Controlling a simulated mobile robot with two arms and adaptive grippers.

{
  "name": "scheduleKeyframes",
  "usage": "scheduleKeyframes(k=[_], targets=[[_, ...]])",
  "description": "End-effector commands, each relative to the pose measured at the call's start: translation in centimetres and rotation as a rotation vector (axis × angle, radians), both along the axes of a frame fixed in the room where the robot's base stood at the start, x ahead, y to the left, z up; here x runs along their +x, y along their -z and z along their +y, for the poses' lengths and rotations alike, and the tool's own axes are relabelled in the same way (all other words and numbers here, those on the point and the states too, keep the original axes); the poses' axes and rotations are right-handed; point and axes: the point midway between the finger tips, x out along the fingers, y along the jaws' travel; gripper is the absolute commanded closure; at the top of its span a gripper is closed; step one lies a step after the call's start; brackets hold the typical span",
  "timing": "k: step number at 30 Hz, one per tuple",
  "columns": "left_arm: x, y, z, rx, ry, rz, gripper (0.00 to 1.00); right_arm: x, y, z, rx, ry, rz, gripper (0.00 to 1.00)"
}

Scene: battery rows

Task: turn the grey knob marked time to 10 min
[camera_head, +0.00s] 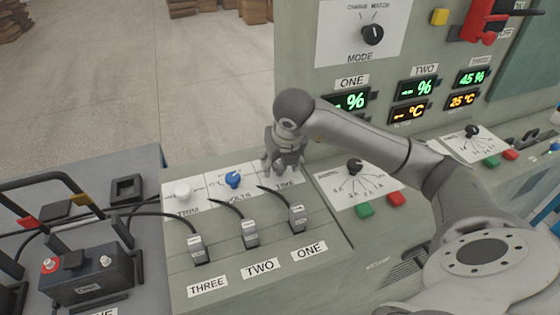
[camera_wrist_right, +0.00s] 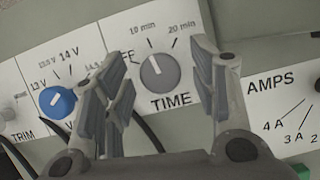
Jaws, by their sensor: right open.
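The grey knob (camera_wrist_right: 160,74) sits above the word TIME on a white dial plate (camera_wrist_right: 190,98) in the right wrist view. The 10 min mark is at its upper left, 20 min at its upper right, and a partly covered label at its left. A pale line on the knob seems to point up and left, near the 10 min mark; its exact setting is hard to read. My right gripper (camera_head: 284,168) is open over this dial, with its fingers on both sides of the knob and no clear contact. In the head view the gripper hides the knob. My left gripper is not in view.
A blue knob (camera_head: 233,180) and a white TRIM knob (camera_head: 184,192) are left of the gripper. Several cable plugs (camera_head: 250,233) stand in front. The AMPS dial (camera_head: 355,167) is to the right. The upright panel (camera_head: 310,55) with displays rises behind.

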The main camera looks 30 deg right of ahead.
Motion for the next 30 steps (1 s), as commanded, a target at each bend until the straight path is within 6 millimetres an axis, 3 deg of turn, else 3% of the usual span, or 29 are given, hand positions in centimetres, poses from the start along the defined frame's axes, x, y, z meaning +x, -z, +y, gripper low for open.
scheduleKeyframes(k=[4, 8, 15, 21, 30], targets=[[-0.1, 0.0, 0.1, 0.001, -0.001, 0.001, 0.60, -0.1, -0.4, 0.1, 0.000, -0.001, -0.001, 0.46], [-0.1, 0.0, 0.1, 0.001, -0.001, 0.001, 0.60, -0.7, -2.0, 0.3, 0.000, -0.002, -0.004, 0.46], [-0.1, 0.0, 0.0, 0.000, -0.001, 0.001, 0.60, -2.5, -6.9, 0.9, 0.000, -0.002, -0.007, 0.46], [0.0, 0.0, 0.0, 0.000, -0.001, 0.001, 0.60, -3.8, -9.9, 1.3, 0.000, -0.002, -0.003, 0.46], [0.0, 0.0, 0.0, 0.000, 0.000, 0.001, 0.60, -4.4, -11.1, 1.5, 0.000, 0.000, 0.000, 0.46]])
